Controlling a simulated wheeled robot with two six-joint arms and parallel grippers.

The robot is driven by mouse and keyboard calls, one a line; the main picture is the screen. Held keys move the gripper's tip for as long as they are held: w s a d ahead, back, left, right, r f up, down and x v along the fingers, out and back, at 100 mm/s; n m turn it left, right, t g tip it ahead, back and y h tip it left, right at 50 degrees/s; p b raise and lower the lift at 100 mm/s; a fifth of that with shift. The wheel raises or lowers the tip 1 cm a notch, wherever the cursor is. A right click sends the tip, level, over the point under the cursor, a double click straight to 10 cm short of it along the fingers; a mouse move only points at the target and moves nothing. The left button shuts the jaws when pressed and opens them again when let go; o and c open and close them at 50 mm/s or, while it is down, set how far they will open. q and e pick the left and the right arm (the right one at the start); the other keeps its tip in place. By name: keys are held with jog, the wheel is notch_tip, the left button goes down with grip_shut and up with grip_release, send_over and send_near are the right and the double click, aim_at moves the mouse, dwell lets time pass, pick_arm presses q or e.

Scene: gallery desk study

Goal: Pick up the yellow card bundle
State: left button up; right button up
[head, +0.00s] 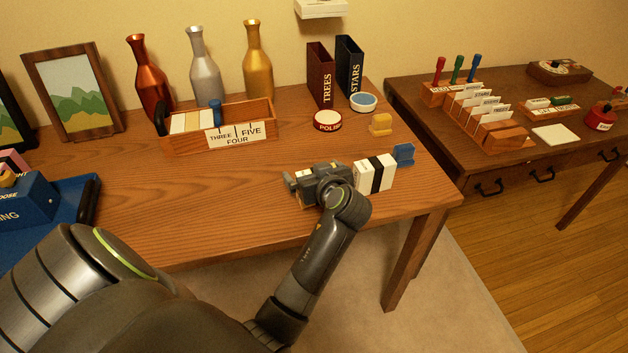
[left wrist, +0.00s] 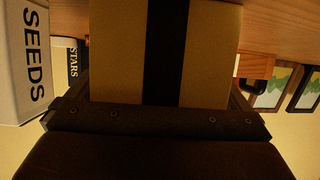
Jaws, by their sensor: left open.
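The yellow card bundle (left wrist: 208,55) with a black band shows large in the left wrist view, directly in front of my left gripper (left wrist: 160,98). The jaws are open, and the bundle appears to sit between or just before the fingers; contact cannot be told. In the head view my left gripper (head: 312,185) is low over the front right of the wooden desk (head: 230,215). It hides most of the bundle there. My right gripper is not in view.
A white block with a black band (head: 364,173) stands just right of my gripper, near a blue bookend (head: 403,153). A wooden card box (head: 168,147), a round tin (head: 327,121) and a yellow holder (head: 380,124) stand behind. The desk left of the gripper is clear.

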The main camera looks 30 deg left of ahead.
pick_arm(q)
jog(key=shift+s+d+r, duration=0.25)
jog(key=shift+d+r, duration=0.05)
jog(key=shift+d, duration=0.15)
jog(key=shift+c, duration=0.3)
jog(key=shift+d, duration=0.1)
jog(key=shift+c, duration=1.2)
jog(key=c, duration=0.6)
